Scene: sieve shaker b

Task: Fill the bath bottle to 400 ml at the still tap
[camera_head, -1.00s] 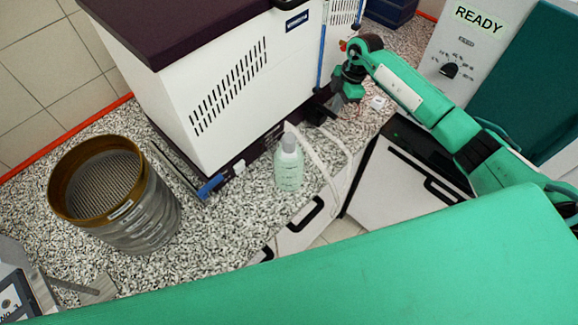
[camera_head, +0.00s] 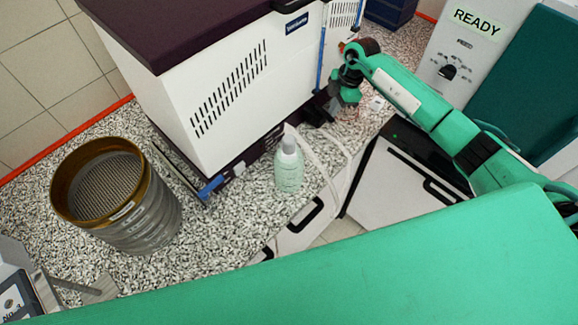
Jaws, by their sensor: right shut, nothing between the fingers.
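A translucent pale-green bottle (camera_head: 289,172) with a grey cap stands upright on the speckled counter, in front of the white cabinet. Its fill level and any 400 ml mark are too small to read. My right gripper (camera_head: 318,109) is behind and to the right of the bottle, apart from it, at the cabinet's right corner. It is shut and empty; its dark fingers blend with the cabinet base. I cannot tell for sure which fitting is the still tap. My left gripper is not in view.
The white vented cabinet (camera_head: 225,105) has a blue-ended part (camera_head: 211,187) at its base. White tubing (camera_head: 327,165) hangs over the counter edge beside the bottle. A brown-rimmed sieve stack (camera_head: 150,215) stands left. A panel reading READY (camera_head: 477,22) is at upper right.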

